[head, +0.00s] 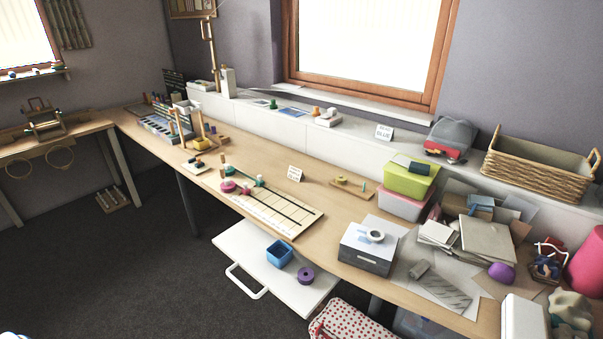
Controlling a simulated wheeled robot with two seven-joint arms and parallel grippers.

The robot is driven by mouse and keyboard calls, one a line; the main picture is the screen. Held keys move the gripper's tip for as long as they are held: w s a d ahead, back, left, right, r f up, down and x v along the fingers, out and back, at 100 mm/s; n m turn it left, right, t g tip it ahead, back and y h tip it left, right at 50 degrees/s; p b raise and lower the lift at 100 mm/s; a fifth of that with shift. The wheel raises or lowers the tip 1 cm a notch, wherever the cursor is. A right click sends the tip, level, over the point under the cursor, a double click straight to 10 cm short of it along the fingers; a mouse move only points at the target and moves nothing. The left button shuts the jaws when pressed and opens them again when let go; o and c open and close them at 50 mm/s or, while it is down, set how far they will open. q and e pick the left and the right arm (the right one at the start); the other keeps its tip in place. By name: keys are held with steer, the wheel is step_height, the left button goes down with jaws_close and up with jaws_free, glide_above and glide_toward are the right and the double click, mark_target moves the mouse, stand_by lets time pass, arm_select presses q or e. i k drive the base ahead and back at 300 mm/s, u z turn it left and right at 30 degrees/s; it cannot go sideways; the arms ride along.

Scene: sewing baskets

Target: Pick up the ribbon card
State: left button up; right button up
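I cannot pick out a ribbon card for certain at this size. A small dark item with red and white strands (547,262) lies at the right end of the long wooden table (335,210), but I cannot tell what it is. A purple ring-shaped spool (306,275) and a blue open box (279,253) sit on the pulled-out white tray (243,243) below the table edge. Neither of my grippers shows in the head view.
A wicker basket (533,172) stands on the white ledge at the right. A grey box (368,250), green box (410,179) and stacked pale packets (487,240) crowd the table's right part. A board with black lines (270,208) lies mid-table. Dark carpet (120,265) is open at left.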

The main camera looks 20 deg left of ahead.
mark_target(294, 173)
steer(key=u, duration=2.5)
steer(key=i, duration=1.8)
steer(key=z, duration=3.25)
steer(key=i, duration=0.5)
steer(key=u, duration=0.1)
